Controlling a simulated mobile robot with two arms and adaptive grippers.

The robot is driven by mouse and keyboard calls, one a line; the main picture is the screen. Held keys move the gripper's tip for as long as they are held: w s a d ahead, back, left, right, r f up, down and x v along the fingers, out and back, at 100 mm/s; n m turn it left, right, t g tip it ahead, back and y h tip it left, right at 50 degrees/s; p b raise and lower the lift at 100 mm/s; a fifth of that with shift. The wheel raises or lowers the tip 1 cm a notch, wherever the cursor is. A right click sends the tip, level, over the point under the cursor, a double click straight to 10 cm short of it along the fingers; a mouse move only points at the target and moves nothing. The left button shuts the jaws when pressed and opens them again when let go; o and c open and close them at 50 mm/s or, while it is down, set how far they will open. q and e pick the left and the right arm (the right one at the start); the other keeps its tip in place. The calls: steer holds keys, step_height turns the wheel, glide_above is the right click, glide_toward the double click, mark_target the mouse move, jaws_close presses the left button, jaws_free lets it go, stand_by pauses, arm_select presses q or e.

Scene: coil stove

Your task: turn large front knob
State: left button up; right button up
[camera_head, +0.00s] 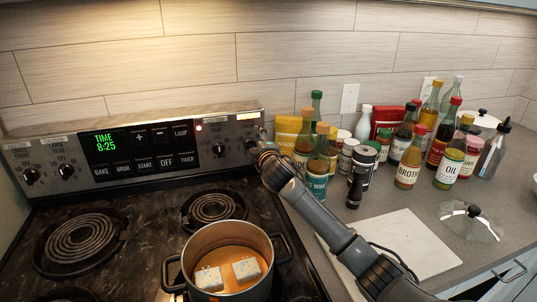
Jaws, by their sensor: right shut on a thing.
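The stove's control panel (130,150) runs along the back of the coil stove. Two black knobs (31,176) sit at its left end, and another black knob (219,150) sits right of the buttons. My right gripper (256,147) reaches up from the lower right to the panel's right end. It is shut on the rightmost knob (249,146), which is mostly hidden behind the gripper. The small labels above the knobs are too blurred to read surely. A red light (199,128) shows on the panel. My left gripper is not in view.
A pot (190,245) with orange liquid and two pale blocks stands on the stove, near my right arm. Several bottles (408,165) crowd the counter at right. A white board (420,240) and a glass lid (470,222) lie in front of them.

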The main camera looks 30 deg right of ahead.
steer(key=r, duration=0.3)
steer(key=shift+s+r+t, duration=0.15)
steer(key=shift+s+t, duration=0.15)
steer(key=shift+s, duration=0.05)
steer(key=shift+c, duration=0.2)
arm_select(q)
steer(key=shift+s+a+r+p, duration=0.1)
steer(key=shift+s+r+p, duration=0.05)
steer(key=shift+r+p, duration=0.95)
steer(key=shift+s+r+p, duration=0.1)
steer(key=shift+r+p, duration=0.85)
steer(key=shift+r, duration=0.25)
arm_select(e)
steer(key=f+v, duration=0.1)
steer(key=v, duration=1.3)
steer(key=shift+d, duration=0.1)
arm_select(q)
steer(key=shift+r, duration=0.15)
